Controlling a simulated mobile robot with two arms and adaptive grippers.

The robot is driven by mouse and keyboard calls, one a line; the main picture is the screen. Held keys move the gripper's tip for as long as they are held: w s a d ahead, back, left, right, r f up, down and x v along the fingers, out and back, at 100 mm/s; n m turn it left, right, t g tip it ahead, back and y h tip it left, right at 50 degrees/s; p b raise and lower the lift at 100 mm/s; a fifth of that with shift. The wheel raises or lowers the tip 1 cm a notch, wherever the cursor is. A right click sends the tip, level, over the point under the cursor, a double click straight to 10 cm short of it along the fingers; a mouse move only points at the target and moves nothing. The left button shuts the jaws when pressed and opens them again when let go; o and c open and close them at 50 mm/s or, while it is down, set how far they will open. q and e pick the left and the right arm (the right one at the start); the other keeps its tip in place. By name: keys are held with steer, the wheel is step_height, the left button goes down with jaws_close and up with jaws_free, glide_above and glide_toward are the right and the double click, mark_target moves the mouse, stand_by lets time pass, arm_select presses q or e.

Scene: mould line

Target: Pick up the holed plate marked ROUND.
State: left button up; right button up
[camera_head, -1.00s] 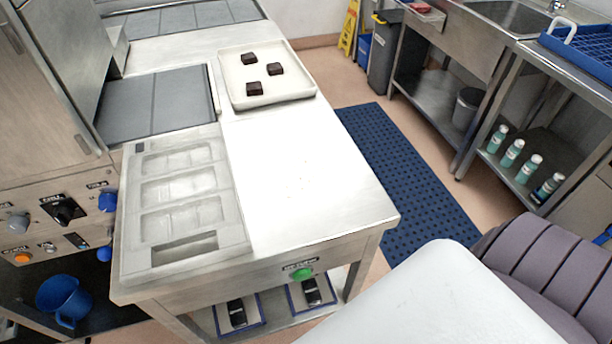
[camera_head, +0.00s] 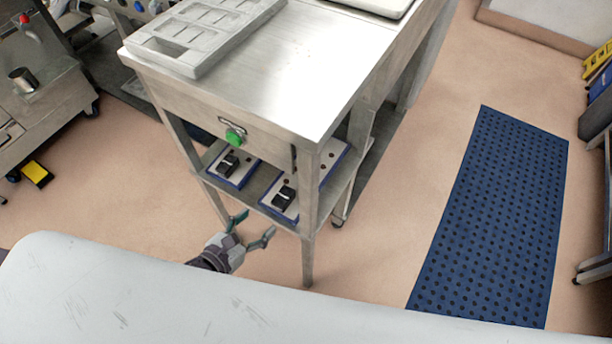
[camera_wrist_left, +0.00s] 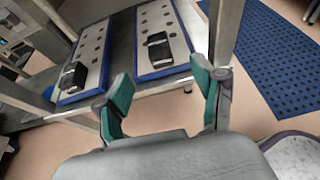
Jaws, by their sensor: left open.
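Two holed plates with pale tops, blue edges and black handles lie on the lower shelf of the steel table. The left plate (camera_head: 241,178) and the right plate (camera_head: 328,161) also show in the left wrist view, the left one (camera_wrist_left: 93,47) beside the right one (camera_wrist_left: 171,27). I cannot read a ROUND mark on either, and the hole shapes are too small to tell. My left gripper (camera_head: 253,229) is open and empty, in front of the shelf and apart from the plates. In the left wrist view its green fingers (camera_wrist_left: 161,88) are spread below the plates. My right gripper is not in view.
A table leg (camera_head: 308,215) stands just right of my left gripper. The steel tabletop (camera_head: 300,60) with a grey mould tray (camera_head: 190,57) overhangs the shelf. A green button (camera_head: 234,137) is on its front. Floor right of the table is free, with a blue mat (camera_head: 495,220).

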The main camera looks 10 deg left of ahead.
mark_target(280, 201)
arm_select(q)
steer(key=x, duration=0.6)
steer(key=shift+w+a+f, duration=0.1)
steer(key=shift+w+a, duration=0.05)
steer(key=shift+w, duration=0.2)
steer(key=x, duration=0.6)
steer(key=shift+w+d+p, duration=0.15)
steer(key=shift+d+p, duration=0.2)
steer(key=shift+d, duration=0.05)
jaws_close()
